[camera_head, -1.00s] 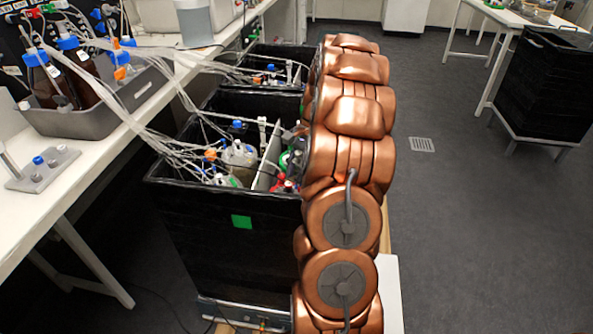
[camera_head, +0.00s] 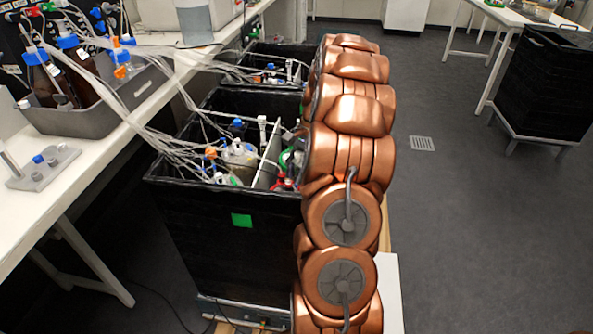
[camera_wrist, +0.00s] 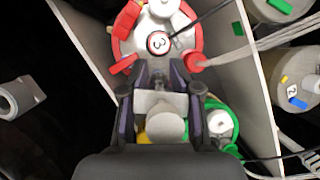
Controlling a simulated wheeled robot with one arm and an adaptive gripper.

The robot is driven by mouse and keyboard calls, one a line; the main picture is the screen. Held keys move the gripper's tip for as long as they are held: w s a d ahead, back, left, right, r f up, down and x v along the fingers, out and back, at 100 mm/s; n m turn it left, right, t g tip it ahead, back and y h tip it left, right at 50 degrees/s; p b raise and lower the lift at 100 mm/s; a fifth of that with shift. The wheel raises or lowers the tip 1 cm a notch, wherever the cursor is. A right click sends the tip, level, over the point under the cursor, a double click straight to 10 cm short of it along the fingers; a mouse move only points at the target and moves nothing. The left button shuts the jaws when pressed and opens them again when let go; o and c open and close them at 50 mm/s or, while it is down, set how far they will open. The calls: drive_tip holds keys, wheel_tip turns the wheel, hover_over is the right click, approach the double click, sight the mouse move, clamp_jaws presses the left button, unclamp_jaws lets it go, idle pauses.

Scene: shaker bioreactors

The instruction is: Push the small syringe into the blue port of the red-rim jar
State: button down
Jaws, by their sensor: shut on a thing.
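The red-rim jar (camera_wrist: 115,47) is at the top of the wrist view, with a white lid and a round cap (camera_wrist: 158,43) marked 3. Part of its red top shows in the head view (camera_head: 284,184), beside my arm. My gripper (camera_wrist: 160,78) is shut on the small syringe (camera_wrist: 161,103), a pale grey-white body between the fingers. The fingertips point at the near side of the red-rim jar's lid. The syringe's tip and the blue port are hidden, so I cannot tell whether they touch. In the head view my arm hides the gripper.
A green-rim jar (camera_wrist: 221,124) is close to the right finger. A pale divider (camera_wrist: 262,90) separates these jars from others at right. Tubes (camera_head: 160,135) run from the bench into the black tub (camera_head: 215,240). A grey rack (camera_head: 43,168) stands on the left bench.

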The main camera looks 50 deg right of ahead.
drive_tip(key=shift+f, duration=0.1)
drive_tip(key=c, duration=0.7)
unclamp_jaws()
drive_tip(key=shift+c, duration=0.2)
drive_tip(key=v, duration=1.2)
